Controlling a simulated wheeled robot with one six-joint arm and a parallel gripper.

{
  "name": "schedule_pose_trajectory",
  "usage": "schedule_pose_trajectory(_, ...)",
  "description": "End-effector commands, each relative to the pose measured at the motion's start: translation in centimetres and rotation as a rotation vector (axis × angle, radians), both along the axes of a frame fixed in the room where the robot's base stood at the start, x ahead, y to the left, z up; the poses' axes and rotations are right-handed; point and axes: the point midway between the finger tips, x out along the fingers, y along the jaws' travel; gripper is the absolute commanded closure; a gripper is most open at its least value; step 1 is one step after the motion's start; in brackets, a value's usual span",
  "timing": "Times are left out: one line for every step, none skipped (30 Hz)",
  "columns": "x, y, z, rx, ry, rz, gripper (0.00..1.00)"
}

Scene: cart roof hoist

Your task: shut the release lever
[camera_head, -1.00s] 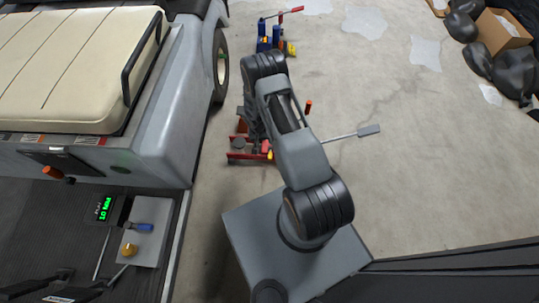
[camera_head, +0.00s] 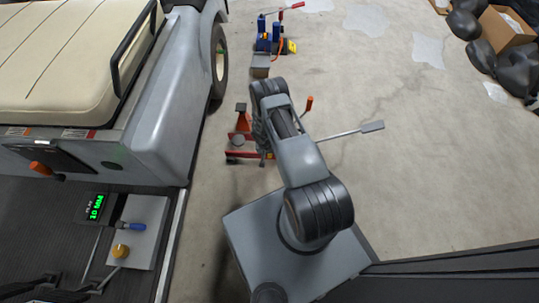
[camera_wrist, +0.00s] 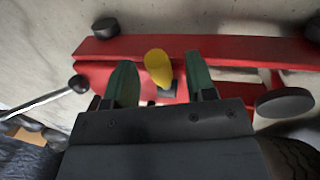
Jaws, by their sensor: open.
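A red jack (camera_head: 238,155) lies on the concrete floor beside the cart, partly hidden by my arm. It also fills the upper part of the wrist view (camera_wrist: 225,47). A yellow rounded knob (camera_wrist: 157,66), which appears to be the release lever's tip, stands out from the jack's red body. My gripper (camera_wrist: 162,77) is open, with one dark green finger on each side of the knob. A gap shows beside the knob; contact cannot be told. In the head view, my arm hides the gripper.
A long grey handle (camera_head: 350,132) sticks out right of the jack. A blue jack (camera_head: 265,42) and a grey block (camera_head: 260,66) stand farther back. The cart (camera_head: 170,135) with its wheel is on the left. Open floor lies to the right.

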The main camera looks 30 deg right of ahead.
Motion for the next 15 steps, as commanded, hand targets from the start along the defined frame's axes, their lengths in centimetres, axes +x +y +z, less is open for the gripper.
schedule_pose_trajectory(-0.03, -0.04, -0.28, 0.000, 0.000, 0.000, 0.49)
schedule_pose_trajectory(-0.04, -0.06, -0.34, 0.000, 0.000, -0.001, 0.49)
schedule_pose_trajectory(-0.05, -0.07, -0.41, 0.000, 0.000, -0.001, 0.49)
schedule_pose_trajectory(-0.05, -0.08, -0.43, 0.000, 0.000, -0.001, 0.49)
schedule_pose_trajectory(-0.05, -0.09, -0.45, 0.000, 0.000, -0.001, 0.49)
schedule_pose_trajectory(-0.05, -0.09, -0.45, 0.000, 0.000, -0.001, 0.49)
schedule_pose_trajectory(-0.05, -0.09, -0.44, 0.000, 0.000, -0.001, 0.49)
schedule_pose_trajectory(-0.04, -0.09, -0.43, 0.000, 0.000, -0.001, 0.49)
schedule_pose_trajectory(-0.04, -0.09, -0.42, 0.000, 0.000, -0.001, 0.49)
schedule_pose_trajectory(-0.04, -0.09, -0.42, 0.000, 0.000, -0.001, 0.49)
schedule_pose_trajectory(-0.05, -0.08, -0.42, 0.000, 0.000, -0.001, 0.49)
schedule_pose_trajectory(-0.04, -0.09, -0.41, 0.000, 0.000, -0.001, 0.51)
schedule_pose_trajectory(-0.05, -0.08, -0.41, 0.000, 0.000, -0.001, 0.54)
schedule_pose_trajectory(-0.05, -0.08, -0.41, 0.000, 0.000, -0.001, 0.57)
schedule_pose_trajectory(-0.05, -0.08, -0.41, 0.000, 0.000, -0.001, 0.61)
